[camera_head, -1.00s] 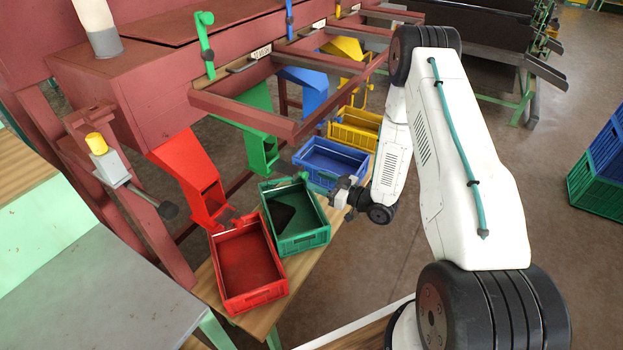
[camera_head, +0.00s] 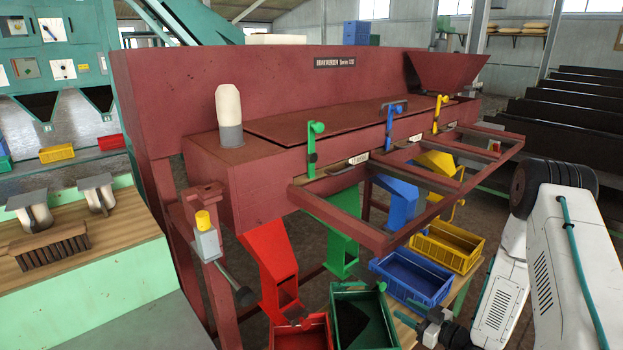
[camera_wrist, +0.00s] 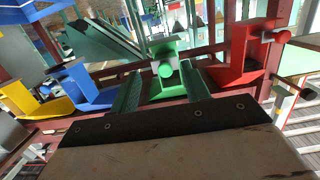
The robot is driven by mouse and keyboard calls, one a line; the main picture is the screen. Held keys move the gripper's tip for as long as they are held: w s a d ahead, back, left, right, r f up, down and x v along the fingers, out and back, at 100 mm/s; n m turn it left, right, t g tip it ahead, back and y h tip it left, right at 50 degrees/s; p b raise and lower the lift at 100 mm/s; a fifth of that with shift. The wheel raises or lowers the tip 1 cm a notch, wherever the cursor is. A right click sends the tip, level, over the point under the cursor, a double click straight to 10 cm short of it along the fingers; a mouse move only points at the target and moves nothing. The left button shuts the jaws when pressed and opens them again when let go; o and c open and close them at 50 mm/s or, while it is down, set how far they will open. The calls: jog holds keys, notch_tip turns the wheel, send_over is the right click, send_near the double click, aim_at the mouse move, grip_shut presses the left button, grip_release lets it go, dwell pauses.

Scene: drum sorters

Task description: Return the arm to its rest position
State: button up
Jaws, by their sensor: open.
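My gripper (camera_head: 428,324) shows low in the head view, small and partly cut off by the lower edge. It is open, just right of the green crate (camera_head: 392,338) and in front of the blue crate (camera_head: 446,284). I see nothing held between its jaws. My white arm stands at the right edge of the head view. The wrist view faces the green chute (camera_wrist: 168,72), with the red chute (camera_wrist: 245,62) to its right and the blue chute (camera_wrist: 88,85) to its left. A pale, dark-edged surface fills its lower part; I cannot tell what it is.
The dark red drum sorter (camera_head: 250,165) fills the middle, its frame jutting toward my arm. The red crate (camera_head: 302,334) and yellow crate (camera_head: 448,245) also stand below the chutes. A brush (camera_head: 45,248) lies on the left bench. Dark troughs (camera_head: 565,115) stand behind right.

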jog(key=s+d+f+m+g+h, duration=0.2)
jog(key=s+d+f+g+h, duration=0.1)
jog(key=d+f+g+h, duration=0.35)
jog(key=s+d+r+m+g+h, duration=0.1)
jog(key=s+r+m+g+h, duration=0.15)
jog(key=s+r, duration=0.45)
jog(key=s+d+r+m+g+h, duration=0.2)
jog(key=s+r+g+h, duration=0.15)
jog(key=r, duration=0.85)
jog(key=s+a+r+y, duration=0.1)
jog(key=s+a+r, duration=0.4)
jog(key=r, duration=0.3)
jog(key=s+a+r, duration=0.5)
jog(key=s+r, duration=0.2)
jog(key=r, duration=0.2)
jog(key=s+a+r+y, duration=0.1)
jog(key=s+a+r, duration=0.5)
jog(key=r, duration=0.3)
jog(key=shift+s+m+y, duration=0.35)
jog(key=shift+s, duration=0.25)
jog(key=shift+r+t, duration=0.1)
jog(key=shift+t, duration=0.15)
